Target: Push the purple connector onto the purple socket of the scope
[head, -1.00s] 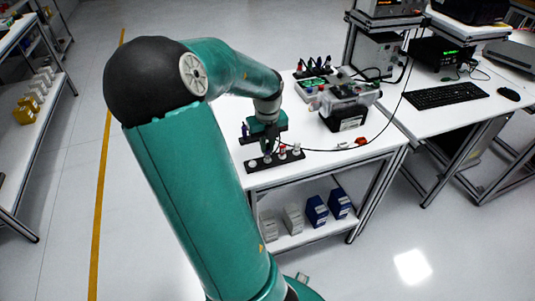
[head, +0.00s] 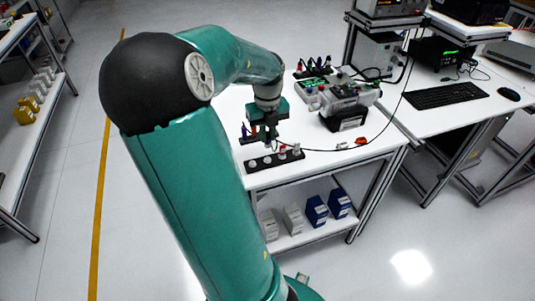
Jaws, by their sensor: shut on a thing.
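My gripper (head: 268,143) is above the near edge of the white table, just over a black strip (head: 262,166) with several pale round tops. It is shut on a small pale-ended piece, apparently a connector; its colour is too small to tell. A small dark blue-purple piece (head: 244,130) stands left of my gripper; I cannot tell whether it is a connector. The likely scope (head: 352,94), a grey and green unit on a black base, stands right of and behind my gripper, apart from it. I cannot make out its purple socket.
A black cable (head: 340,151) crosses the table from near my gripper and rises to the equipment rack. Small red pieces (head: 361,141) lie by the cable. A dark holder with coloured plugs (head: 313,70) stands at the back. A keyboard (head: 445,95) is on the right bench.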

